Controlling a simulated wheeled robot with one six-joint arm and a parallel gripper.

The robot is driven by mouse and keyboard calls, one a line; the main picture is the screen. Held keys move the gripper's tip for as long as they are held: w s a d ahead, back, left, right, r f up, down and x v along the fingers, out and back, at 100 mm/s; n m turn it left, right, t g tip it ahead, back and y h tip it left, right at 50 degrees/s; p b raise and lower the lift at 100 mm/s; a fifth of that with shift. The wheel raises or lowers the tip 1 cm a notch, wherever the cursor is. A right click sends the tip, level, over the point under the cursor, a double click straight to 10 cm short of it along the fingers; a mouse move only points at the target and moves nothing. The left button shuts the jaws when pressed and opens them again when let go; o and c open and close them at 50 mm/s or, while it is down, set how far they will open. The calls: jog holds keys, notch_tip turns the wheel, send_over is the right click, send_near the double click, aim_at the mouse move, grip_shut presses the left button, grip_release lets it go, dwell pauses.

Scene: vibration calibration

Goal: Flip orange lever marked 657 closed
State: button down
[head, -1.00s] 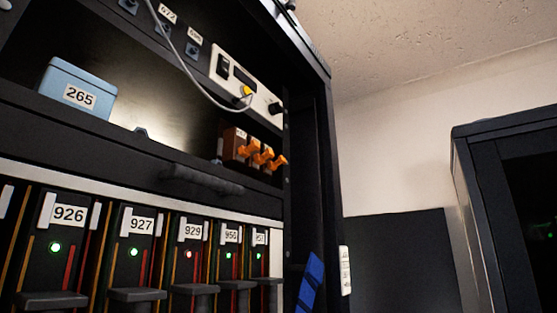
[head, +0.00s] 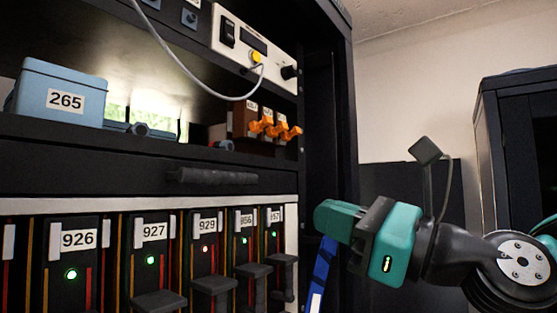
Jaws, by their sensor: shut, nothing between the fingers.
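A brown block with several orange levers (head: 274,127) stands on the rack shelf, right of centre in the head view. Small white labels sit above the levers; the leftmost looks like 657, the others are too small to read surely. The levers stick out toward the front right. My gripper (head: 324,217), teal with a dark band, comes in from the right and points left. It is shut and empty, in front of the rack's right edge, lower than the levers and apart from them.
A blue box marked 265 (head: 62,92) sits on the same shelf at left. A white panel (head: 254,48) with a looping cable is above the levers. A black handle (head: 212,176) and a row of numbered modules (head: 150,250) lie below. A dark cabinet (head: 515,140) stands at right.

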jog(key=r+m, duration=0.1)
jog(key=d+r+m+t, duration=0.1)
jog(key=m, duration=0.1)
jog(key=w+d+r+m+t, duration=0.1)
jog(key=r, duration=0.1)
jog(key=shift+y, duration=0.3)
jog(key=shift+a+r, duration=0.1)
jog(key=p, duration=0.7)
send_near(263, 128)
jog(key=w+a, duration=0.3)
jog(key=a, duration=0.1)
jog(key=shift+a+r+p, duration=0.2)
jog(key=shift+r+p, duration=0.7)
jog(key=shift+w+a+r+p, duration=0.15)
jog(key=shift+w+r+p, duration=0.1)
jog(key=shift+r+p, duration=0.15)
